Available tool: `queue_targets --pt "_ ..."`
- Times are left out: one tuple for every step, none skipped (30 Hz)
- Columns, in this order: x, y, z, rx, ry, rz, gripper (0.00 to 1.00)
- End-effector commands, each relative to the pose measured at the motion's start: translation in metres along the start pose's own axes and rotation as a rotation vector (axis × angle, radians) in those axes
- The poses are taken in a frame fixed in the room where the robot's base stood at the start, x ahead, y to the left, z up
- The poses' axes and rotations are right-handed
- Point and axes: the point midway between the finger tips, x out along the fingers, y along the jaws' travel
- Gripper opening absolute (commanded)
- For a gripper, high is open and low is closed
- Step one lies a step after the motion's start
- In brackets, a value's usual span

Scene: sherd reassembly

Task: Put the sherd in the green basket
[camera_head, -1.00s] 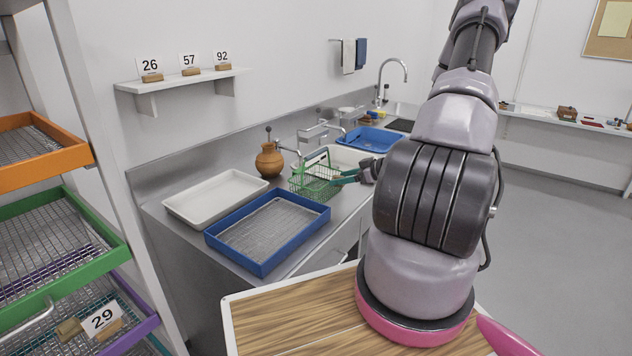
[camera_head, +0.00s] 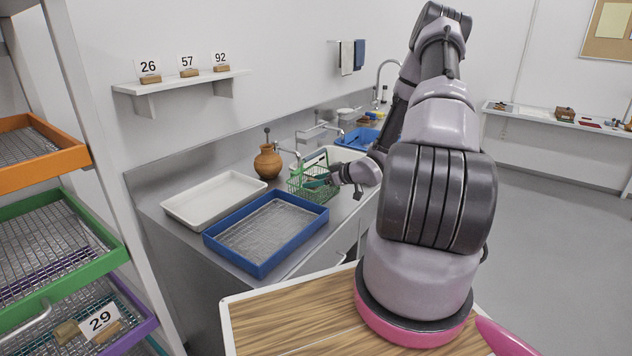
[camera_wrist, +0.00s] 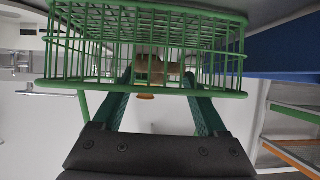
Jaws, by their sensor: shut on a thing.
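The green wire basket (camera_head: 306,190) stands at the counter's edge by the sink, its handle up. My gripper (camera_head: 316,182) is at the basket's right side, fingertips over or inside it; I cannot tell which. In the wrist view, which looks upside down, the basket's wires (camera_wrist: 90,62) fill the top, and my green fingers (camera_wrist: 158,78) reach to them. A small brown piece (camera_wrist: 174,68), seemingly the sherd, shows between the fingertips, partly hidden by wires. My gripper is shut on it.
A clay jug (camera_head: 268,162) stands behind the basket. A blue tray with a mesh bottom (camera_head: 262,268) and a white tray (camera_head: 180,219) lie to its left. A tap (camera_head: 290,152) rises close behind. Another blue tub (camera_head: 345,143) sits further right.

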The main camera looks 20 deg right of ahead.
Motion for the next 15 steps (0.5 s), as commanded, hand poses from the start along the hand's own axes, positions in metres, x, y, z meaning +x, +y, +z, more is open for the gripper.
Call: queue_targets --pt "0.000 0.000 0.000 0.000 0.000 0.000 0.19" --pt "0.000 0.000 0.000 0.000 0.000 0.000 0.19" --pt "0.000 0.000 0.000 0.000 0.000 0.000 0.19" --pt "0.000 0.000 0.001 0.000 0.000 0.000 0.19" --pt "0.001 0.000 0.002 0.000 0.000 0.000 0.19" --pt "0.001 0.000 0.003 0.000 0.000 0.000 0.19" --pt "0.002 0.000 0.004 0.000 0.000 0.000 0.19" --pt "0.002 0.000 0.004 0.000 0.000 0.000 0.19" --pt "0.003 0.000 0.005 0.000 0.000 0.000 0.19" --pt "0.003 0.000 0.006 -0.001 0.000 0.000 0.19" --pt "0.003 0.000 0.007 -0.001 0.001 0.000 0.19" --pt "0.004 0.000 0.008 -0.001 0.001 0.000 0.19" --pt "0.004 0.000 0.009 -0.001 0.001 0.000 0.19" --pt "0.005 0.000 0.009 -0.001 0.000 0.000 0.19" --pt "0.005 0.000 0.011 0.000 0.000 0.000 0.19"
